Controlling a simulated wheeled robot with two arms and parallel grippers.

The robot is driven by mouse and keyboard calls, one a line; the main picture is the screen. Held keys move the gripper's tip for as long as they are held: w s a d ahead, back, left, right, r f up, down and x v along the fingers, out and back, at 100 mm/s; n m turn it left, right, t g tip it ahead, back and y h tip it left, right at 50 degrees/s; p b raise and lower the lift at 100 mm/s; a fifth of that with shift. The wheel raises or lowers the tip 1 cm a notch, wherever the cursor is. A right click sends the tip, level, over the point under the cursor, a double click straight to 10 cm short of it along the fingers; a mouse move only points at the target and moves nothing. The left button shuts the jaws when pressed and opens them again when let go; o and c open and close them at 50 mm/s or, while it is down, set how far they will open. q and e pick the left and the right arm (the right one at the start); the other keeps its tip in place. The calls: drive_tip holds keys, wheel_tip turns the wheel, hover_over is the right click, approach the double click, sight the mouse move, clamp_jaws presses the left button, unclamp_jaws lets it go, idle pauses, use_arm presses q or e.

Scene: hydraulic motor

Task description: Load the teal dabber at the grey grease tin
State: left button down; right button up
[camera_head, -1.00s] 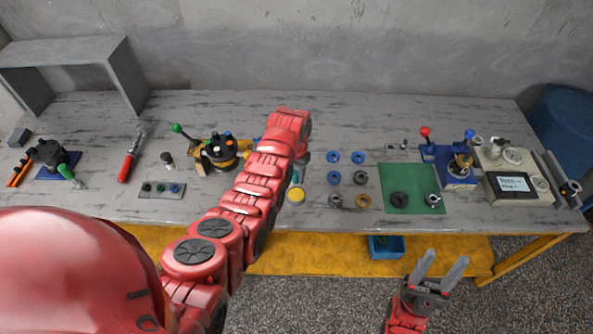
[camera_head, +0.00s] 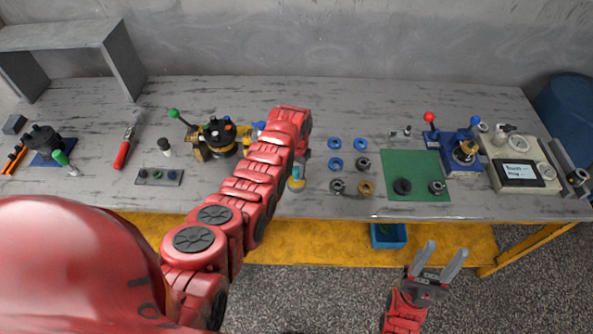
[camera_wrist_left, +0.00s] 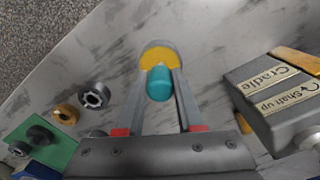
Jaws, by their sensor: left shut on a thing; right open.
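The teal dabber (camera_wrist_left: 159,86) is held between the fingers of my left gripper (camera_wrist_left: 161,73), which is shut on it. The grey grease tin (camera_wrist_left: 156,43), filled with yellow grease, stands on the table at the dabber's far end in the left wrist view. The dabber overlaps the grease there; I cannot tell how deep it reaches. In the head view, the dabber (camera_head: 298,172) stands out beside my left arm, over the tin (camera_head: 296,186). My left fingers are mostly hidden there. My right gripper (camera_head: 439,262) is open and empty in front of the table.
Blue rings (camera_head: 334,143) and metal rings lie right of the tin. A green mat (camera_head: 412,164) holds two dark parts. A black motor on a yellow fixture (camera_head: 217,138) stands left of my arm. A grey block labelled "Cradle" (camera_wrist_left: 280,98) is close to my left gripper.

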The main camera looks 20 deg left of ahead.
sight(296, 169)
use_arm(q)
drive_tip(key=shift+f+b, duration=0.6)
idle(1.8)
drive_tip(key=shift+r, duration=0.1)
drive_tip(key=shift+r+p, duration=0.95)
drive_tip(key=shift+r, duration=0.35)
drive_tip(key=shift+r+p, duration=0.95)
drive_tip(key=shift+r, duration=1.2)
